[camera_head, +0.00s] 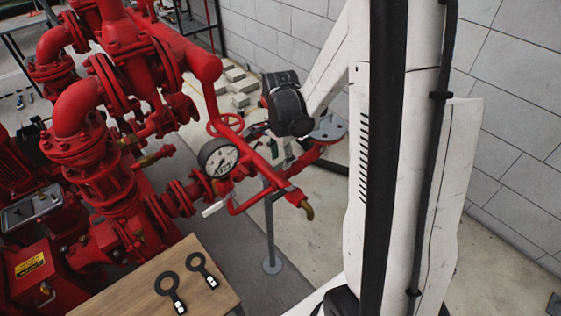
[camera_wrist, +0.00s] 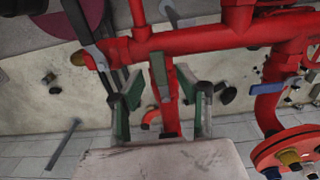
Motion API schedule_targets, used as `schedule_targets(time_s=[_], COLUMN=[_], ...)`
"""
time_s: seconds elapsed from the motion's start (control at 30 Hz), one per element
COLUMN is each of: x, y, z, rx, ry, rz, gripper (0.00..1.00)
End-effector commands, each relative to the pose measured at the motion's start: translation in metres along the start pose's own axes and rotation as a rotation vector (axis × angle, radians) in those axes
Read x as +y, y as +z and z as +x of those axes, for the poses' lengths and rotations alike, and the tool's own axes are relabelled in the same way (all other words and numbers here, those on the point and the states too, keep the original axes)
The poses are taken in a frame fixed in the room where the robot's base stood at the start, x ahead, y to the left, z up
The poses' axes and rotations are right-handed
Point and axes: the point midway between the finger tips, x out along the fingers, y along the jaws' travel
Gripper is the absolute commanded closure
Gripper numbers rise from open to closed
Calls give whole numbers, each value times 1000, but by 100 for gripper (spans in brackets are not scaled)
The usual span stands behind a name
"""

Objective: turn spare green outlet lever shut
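In the wrist view my gripper (camera_wrist: 160,88) is open, its two green-padded fingers spread apart. A narrow grey-green lever (camera_wrist: 158,68) shows between the fingertips, lying along a red branch pipe (camera_wrist: 171,90). Its colour is dull, and I cannot tell whether the fingers touch it. A blue-grey lever (camera_wrist: 276,87) sits on another red pipe to the right. In the head view my gripper (camera_head: 278,148) is partly hidden behind the red pipework, beside the sloping outlet pipe (camera_head: 262,168). A brass outlet (camera_head: 307,210) hangs at that pipe's lower end.
A pressure gauge (camera_head: 219,158) and a red handwheel (camera_head: 226,125) stand close to my gripper. A white lever (camera_head: 215,208) sticks out below the gauge. A wooden table (camera_head: 225,296) carries two black ring-ended tools. A red flange (camera_wrist: 290,150) is at the wrist view's lower right.

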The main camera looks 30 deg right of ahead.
Motion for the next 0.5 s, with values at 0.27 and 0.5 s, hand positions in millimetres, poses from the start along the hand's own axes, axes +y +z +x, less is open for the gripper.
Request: schedule_targets(time_s=[0.27,0.5], x=[0,0], y=[0,0], z=[14,15], rx=[0,0], ry=[0,0], rz=[0,0], gripper=[66,66])
